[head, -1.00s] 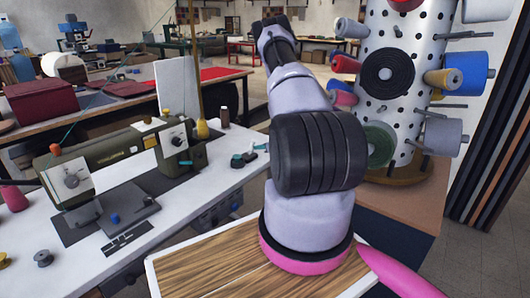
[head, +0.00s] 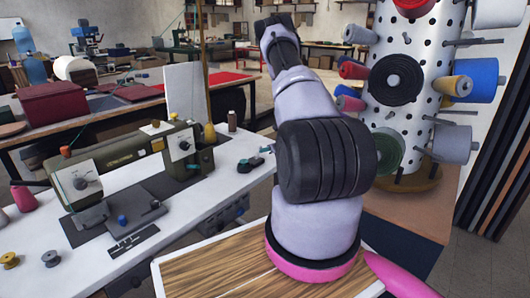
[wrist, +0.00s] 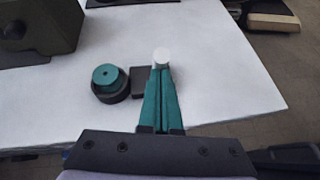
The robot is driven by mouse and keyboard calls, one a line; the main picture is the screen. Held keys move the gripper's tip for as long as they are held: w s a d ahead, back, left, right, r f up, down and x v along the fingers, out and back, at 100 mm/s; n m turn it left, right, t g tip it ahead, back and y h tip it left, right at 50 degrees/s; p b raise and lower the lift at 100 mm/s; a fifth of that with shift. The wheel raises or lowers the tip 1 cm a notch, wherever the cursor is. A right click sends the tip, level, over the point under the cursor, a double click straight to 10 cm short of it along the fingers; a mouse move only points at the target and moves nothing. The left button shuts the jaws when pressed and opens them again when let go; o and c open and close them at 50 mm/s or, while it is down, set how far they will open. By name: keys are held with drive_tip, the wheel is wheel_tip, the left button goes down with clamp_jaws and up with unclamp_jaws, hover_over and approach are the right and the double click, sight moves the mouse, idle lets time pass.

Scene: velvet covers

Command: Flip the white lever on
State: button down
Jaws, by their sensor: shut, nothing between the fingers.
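In the wrist view my gripper (wrist: 161,68) has its two teal fingers together, with nothing between them. A small white rounded piece, which looks like the white lever's end (wrist: 161,54), shows right at the fingertips. I cannot tell whether they touch it. The fingers hide what lies below it. Just left of the fingers is a small black block (wrist: 138,80), and beside that a round black base with a teal knob (wrist: 107,77). In the head view a small teal and black device (head: 250,163) sits near the table's right edge.
A green sewing machine (head: 130,155) stands on the white table (head: 205,205), left of the device. Its dark body (wrist: 40,28) fills the wrist view's upper left. A spool tower (head: 405,115) stands to the right. The white tabletop right of my fingers is clear.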

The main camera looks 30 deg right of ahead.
drive_tip(key=shift+w+a+r+g+h, duration=0.25)
drive_tip(key=shift+w+r+g, duration=0.15)
drive_tip(key=shift+w+g, duration=0.25)
drive_tip(key=shift+w+a+r+g+h, duration=0.15)
drive_tip(key=shift+w+r+g+h, duration=0.2)
drive_tip(key=shift+g, duration=0.5)
drive_tip(key=shift+w+a+r, duration=0.15)
drive_tip(key=shift+w+r, duration=0.05)
drive_tip(key=shift+w, duration=0.4)
drive_tip(key=shift+r, duration=0.8)
